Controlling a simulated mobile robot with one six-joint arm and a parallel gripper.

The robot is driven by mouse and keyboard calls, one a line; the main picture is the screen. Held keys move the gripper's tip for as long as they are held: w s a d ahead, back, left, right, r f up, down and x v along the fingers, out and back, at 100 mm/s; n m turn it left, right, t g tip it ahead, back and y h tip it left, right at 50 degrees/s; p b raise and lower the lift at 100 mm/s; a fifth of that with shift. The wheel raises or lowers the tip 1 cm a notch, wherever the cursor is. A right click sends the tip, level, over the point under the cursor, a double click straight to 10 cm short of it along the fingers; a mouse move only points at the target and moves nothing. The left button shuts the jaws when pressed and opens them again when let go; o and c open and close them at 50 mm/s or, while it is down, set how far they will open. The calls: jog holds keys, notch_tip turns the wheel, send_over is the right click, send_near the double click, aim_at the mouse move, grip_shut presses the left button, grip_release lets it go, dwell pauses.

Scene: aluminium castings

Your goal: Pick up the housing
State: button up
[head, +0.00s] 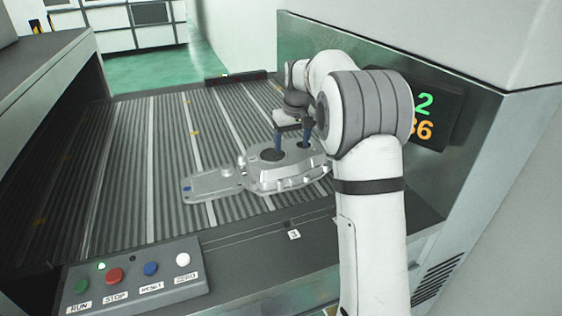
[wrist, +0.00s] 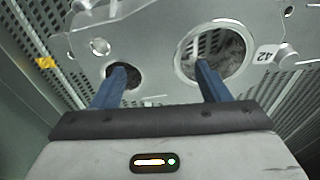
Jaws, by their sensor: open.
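The housing (head: 270,178) is a silver-grey casting lying on the ridged bed. In the wrist view the housing (wrist: 150,32) shows a large round bore, a smaller round hole to its left and a label reading 42. My gripper (head: 290,146) is over the housing, pointing down. Its two blue fingers are spread apart with nothing gripped between them. In the wrist view my gripper (wrist: 160,72) has its left fingertip at the small hole and its right one at the large bore. I cannot tell whether the tips are inside the openings or above them.
A flat grey plate (head: 212,185) extends left from the housing; I cannot tell whether it is joined. The ridged bed (head: 120,180) is clear farther left. A button panel (head: 135,280) stands at the front left. A wall with a display (head: 428,115) bounds the right.

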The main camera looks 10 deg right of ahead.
aim_at(291, 149)
jog(key=f, duration=0.5)
jog(key=shift+w+a+f+p, duration=0.1)
jog(key=shift+w+f+p, duration=0.15)
jog(key=shift+w+p, duration=0.15)
grip_shut()
dwell(0.4)
jog(key=shift+r, duration=0.2)
